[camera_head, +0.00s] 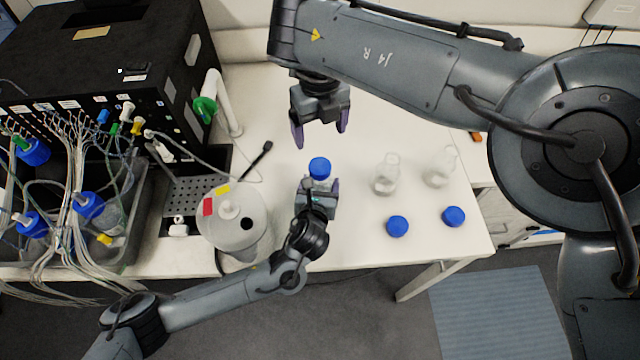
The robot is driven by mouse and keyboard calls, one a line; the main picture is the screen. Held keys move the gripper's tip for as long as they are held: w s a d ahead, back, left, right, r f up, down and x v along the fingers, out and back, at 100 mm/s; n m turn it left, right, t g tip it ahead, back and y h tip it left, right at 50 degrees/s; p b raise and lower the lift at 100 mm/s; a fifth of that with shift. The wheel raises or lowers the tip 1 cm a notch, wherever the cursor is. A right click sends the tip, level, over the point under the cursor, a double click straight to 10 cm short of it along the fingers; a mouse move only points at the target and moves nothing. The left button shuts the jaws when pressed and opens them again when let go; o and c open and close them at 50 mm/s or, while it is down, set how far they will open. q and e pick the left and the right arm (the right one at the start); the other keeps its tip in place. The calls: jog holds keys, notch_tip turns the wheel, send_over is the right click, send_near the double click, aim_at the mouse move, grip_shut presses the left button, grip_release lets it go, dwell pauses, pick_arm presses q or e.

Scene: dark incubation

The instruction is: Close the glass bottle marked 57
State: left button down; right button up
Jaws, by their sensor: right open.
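A glass bottle (321,184) has a blue cap (320,167) over its mouth; how tightly the cap sits I cannot tell. My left gripper (319,189) has its fingers on both sides of this bottle and appears shut on it, hiding most of its body. My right gripper (320,133) is open and empty, pointing down, just behind the capped bottle in the picture and apart from it. Two uncapped clear glass bottles, one in the middle (385,177) and one farther right (438,168), stand on the table. No number is readable on any bottle.
Two loose blue caps (397,227) (453,216) lie on the white table (350,235) near its front edge. A round white vessel (232,232) stands close on the left. Beyond it are a black device (110,65), tubing and blue-capped bottles.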

pick_arm(q)
grip_release()
jog(key=shift+s+r, duration=0.25)
jog(key=shift+s, duration=0.25)
jog(key=v, duration=0.8)
jog(key=shift+s+a+r, duration=0.1)
jog(key=shift+s+r, duration=0.05)
jog(key=shift+s+a+r+p, duration=0.15)
jog(key=shift+s+p, duration=0.25)
jog(key=shift+s, duration=0.25)
